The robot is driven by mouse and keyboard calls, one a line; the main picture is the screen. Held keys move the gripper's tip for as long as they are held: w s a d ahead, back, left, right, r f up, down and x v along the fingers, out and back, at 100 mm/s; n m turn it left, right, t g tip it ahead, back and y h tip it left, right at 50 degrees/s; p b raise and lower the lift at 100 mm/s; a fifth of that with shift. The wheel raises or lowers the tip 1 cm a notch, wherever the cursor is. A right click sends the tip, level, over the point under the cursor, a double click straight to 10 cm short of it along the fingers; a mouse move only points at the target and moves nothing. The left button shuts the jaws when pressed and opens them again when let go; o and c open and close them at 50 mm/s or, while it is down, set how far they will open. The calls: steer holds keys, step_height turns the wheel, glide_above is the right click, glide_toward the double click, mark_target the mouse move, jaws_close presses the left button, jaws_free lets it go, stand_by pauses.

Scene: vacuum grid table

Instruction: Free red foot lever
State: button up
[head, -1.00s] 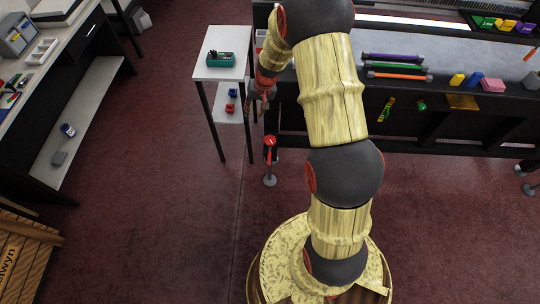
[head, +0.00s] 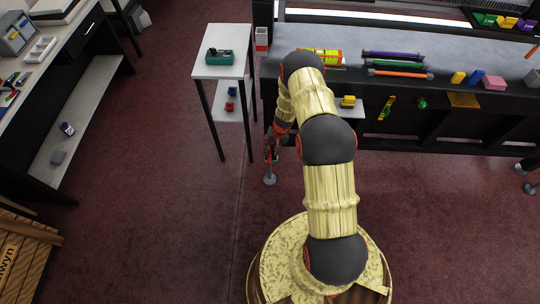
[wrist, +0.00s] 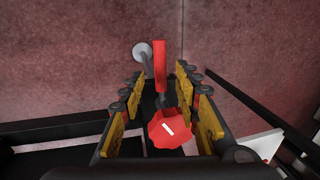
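The red foot lever (wrist: 160,65) shows in the wrist view as a bright red bar with a red knob (wrist: 168,130) bearing a white mark. A round grey foot (wrist: 143,52) sits beyond it near the floor. My gripper (wrist: 160,80) is open, its yellow-padded fingers standing on either side of the lever and knob. I cannot tell whether either finger touches them. In the head view my gripper (head: 272,148) is low at the lever and mostly hides it; the grey foot (head: 269,180) shows below.
A small white side table (head: 220,66) with a green device (head: 220,56) stands just left of my gripper. The long dark grid table (head: 440,130) is to the right, its front edge near my arm. Open red carpet (head: 160,190) lies to the left.

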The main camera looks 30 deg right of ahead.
mark_target(269, 155)
steer(key=shift+w+a+f+b, duration=0.1)
steer(key=shift+a+f+b, duration=0.1)
steer(key=shift+f, duration=0.6)
steer(key=shift+w+a+f+b, duration=0.1)
steer(key=shift+f+b, duration=0.05)
steer(key=shift+f, duration=0.6)
steer(key=shift+c, duration=0.5)
jaws_close()
